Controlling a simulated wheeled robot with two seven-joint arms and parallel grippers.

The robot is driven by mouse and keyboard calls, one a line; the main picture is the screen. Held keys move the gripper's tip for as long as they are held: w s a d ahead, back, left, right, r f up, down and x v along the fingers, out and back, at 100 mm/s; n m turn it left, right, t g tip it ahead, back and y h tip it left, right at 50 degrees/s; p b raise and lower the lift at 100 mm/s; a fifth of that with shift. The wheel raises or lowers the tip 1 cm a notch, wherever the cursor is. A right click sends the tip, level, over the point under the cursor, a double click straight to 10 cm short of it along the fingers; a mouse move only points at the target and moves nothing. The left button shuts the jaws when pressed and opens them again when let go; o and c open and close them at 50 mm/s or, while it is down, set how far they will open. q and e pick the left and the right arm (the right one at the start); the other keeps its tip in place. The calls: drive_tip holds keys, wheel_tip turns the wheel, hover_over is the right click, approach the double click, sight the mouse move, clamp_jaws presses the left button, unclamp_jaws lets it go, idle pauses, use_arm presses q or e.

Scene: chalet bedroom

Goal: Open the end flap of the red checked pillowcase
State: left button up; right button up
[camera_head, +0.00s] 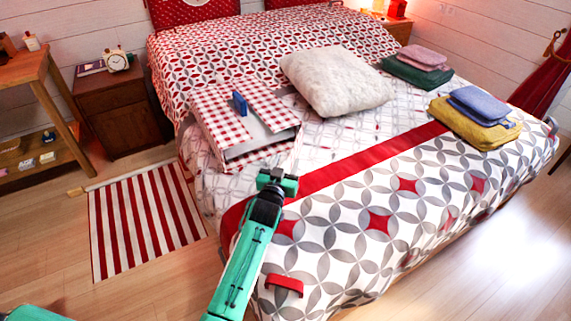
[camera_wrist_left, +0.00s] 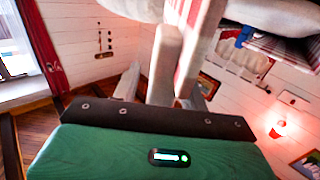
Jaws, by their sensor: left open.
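The red checked pillowcase (camera_head: 219,112) lies on the bed at left of centre, with a plain grey area (camera_head: 262,132) between its checked parts. A small blue object (camera_head: 240,103) stands on it. My left gripper (camera_head: 279,181) is open just in front of the pillowcase's near right corner. The blue object also shows there (camera_wrist_left: 244,37). My right gripper is not in view.
A cream pillow (camera_head: 336,80) lies right of the pillowcase. Folded green and pink cloths (camera_head: 416,71) and yellow and blue cloths (camera_head: 474,118) lie farther right. A red band (camera_head: 350,166) crosses the patterned bed cover. A nightstand (camera_head: 117,108) stands left.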

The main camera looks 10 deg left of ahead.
use_arm(q)
drive_tip(key=s+a, duration=0.1)
drive_tip(key=s, duration=1.2)
drive_tip(key=shift+s+p, duration=0.4)
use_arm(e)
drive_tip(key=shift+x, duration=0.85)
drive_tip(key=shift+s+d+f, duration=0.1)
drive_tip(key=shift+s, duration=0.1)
